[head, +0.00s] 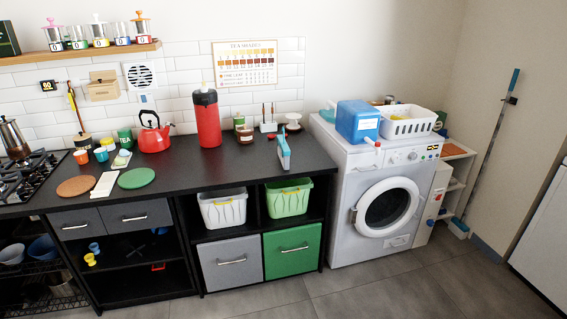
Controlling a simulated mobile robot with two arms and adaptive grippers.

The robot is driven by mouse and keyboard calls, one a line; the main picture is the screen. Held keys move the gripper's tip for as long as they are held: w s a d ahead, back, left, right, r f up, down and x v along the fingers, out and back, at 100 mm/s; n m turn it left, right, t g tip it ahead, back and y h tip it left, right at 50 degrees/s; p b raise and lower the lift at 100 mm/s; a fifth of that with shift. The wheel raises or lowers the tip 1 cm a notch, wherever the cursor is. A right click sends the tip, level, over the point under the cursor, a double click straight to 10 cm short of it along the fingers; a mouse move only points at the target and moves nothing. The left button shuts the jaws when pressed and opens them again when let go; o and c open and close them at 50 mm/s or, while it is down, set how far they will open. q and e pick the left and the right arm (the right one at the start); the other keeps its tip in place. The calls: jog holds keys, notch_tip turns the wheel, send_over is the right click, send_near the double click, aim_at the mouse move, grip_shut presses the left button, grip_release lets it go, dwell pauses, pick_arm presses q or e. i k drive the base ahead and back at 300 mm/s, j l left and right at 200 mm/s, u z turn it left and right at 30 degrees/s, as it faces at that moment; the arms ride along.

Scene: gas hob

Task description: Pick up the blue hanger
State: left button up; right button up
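I cannot make out a clear blue hanger in the head view. A slim light-blue object (283,150) stands upright near the front right of the black counter (235,170); it is too small to tell what it is. Neither of my grippers is in view.
A white washing machine (350,175) stands right of the counter, with a blue container (358,122) and a white basket (410,129) on top. A red dispenser (207,120) and red kettle (153,138) stand at the counter's back. The grey floor (420,285) in front is clear.

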aim_at(284, 151)
jog(key=i+l, duration=0.25)
jog(key=i, duration=0.25)
jog(key=i+l, duration=0.2)
jog(key=i, duration=0.25)
